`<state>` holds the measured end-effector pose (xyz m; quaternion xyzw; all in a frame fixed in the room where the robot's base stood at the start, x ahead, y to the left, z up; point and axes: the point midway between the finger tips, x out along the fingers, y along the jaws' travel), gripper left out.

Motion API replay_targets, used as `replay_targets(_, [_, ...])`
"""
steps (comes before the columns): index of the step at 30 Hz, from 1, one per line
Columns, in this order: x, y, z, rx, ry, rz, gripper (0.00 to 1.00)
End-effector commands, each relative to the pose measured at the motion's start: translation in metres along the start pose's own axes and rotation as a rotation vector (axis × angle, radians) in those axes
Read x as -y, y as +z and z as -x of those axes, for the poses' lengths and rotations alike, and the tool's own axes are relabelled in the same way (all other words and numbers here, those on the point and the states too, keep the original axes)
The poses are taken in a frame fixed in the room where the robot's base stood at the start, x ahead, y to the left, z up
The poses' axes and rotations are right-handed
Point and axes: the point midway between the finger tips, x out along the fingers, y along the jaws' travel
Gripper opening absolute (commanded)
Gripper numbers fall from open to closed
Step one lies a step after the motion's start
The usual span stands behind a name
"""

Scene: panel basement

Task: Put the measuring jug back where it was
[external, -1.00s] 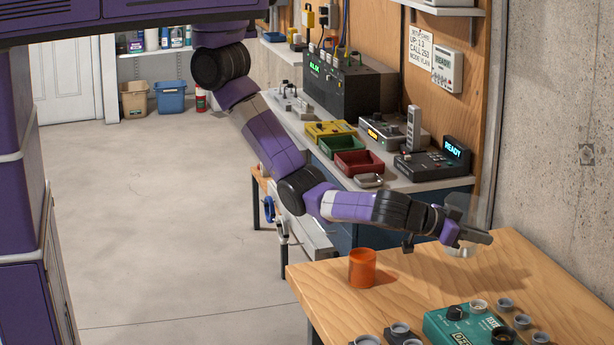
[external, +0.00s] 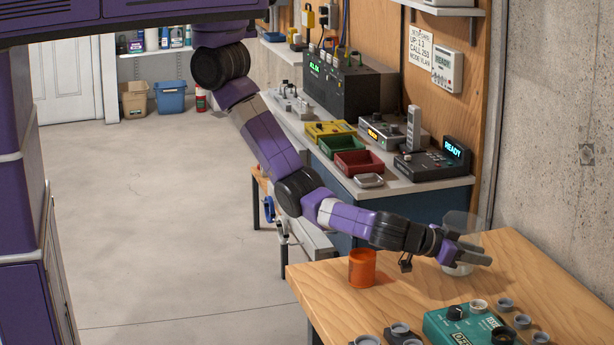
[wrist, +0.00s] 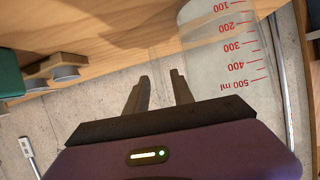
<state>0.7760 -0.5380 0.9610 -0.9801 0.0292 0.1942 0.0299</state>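The clear measuring jug (external: 458,269) is upright at the back of the wooden table, partly hidden behind my gripper (external: 482,252). It is at or just above the table top; I cannot tell whether its base touches. In the wrist view the jug (wrist: 232,62) fills the upper right, with red marks from 100 to 500 ml. My gripper's fingers (wrist: 160,88) are a little apart beside the jug's body. The jug moves with them, so they appear closed on its clear handle, which is hard to make out.
An orange cup (external: 362,268) stands left of the jug on the wooden table (external: 420,292). A teal box (external: 465,328) with knobs and several grey knob-like pieces are at the front. The concrete wall (external: 555,170) rises behind. The table's right side is bare.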

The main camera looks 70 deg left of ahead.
Motion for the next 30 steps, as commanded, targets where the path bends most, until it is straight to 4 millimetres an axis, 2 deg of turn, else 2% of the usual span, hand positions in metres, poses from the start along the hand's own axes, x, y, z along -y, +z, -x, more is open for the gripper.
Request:
replay_targets(13, [-0.001, -0.002, 0.005, 0.0, 0.002, 0.0, 0.31])
replay_targets(17, [-0.001, 0.0, 0.026, 0.0, 0.005, 0.001, 0.31])
replay_targets(24, [-0.001, -0.001, 0.077, -0.001, 0.005, 0.002, 0.31])
replay_targets(30, [-0.001, -0.002, 0.108, 0.0, 0.002, 0.001, 0.31])
